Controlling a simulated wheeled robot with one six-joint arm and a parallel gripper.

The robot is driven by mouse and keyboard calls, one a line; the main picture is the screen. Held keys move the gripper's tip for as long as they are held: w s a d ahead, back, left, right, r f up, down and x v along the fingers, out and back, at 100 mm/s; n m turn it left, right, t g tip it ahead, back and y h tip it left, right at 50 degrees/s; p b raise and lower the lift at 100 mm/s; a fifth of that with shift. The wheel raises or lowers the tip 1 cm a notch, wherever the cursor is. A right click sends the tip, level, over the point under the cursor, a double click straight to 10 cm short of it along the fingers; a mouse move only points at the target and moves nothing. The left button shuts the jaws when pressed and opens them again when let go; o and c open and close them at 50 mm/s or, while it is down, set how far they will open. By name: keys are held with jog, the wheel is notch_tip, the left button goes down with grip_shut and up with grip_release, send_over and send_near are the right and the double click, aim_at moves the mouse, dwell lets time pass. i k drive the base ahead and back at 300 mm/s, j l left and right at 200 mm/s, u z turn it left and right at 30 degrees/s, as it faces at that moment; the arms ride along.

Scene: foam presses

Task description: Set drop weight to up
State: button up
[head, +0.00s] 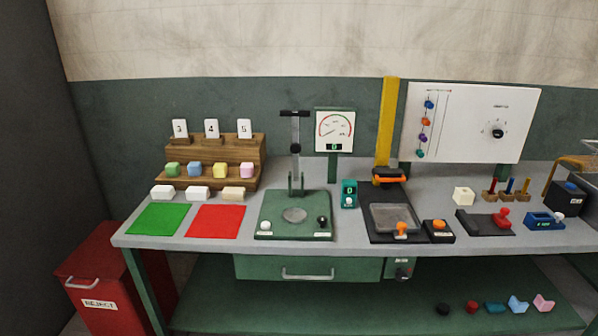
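A green-based test stand (278,232) stands at the middle of the bench. Its grey upright post (295,165) carries a black crossbar (294,113) at the top and a round black piece (295,148) partway down. I cannot tell for sure which of these is the drop weight. A light round plate (294,215) sits on the base, with a white knob (264,226) at front left and a black knob (322,220) at front right. My gripper is not in view.
A gauge (334,125) stands right of the post, and a small green counter (349,194) is beside the base. A black press (388,200) is further right. Green (158,219) and red (215,221) mats lie left. A red reject bin (105,285) stands at lower left.

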aim_at(386, 176)
jog(key=i+l, duration=0.4)
jog(key=i, duration=0.15)
jog(key=i+l, duration=0.4)
jog(key=i, duration=0.15)
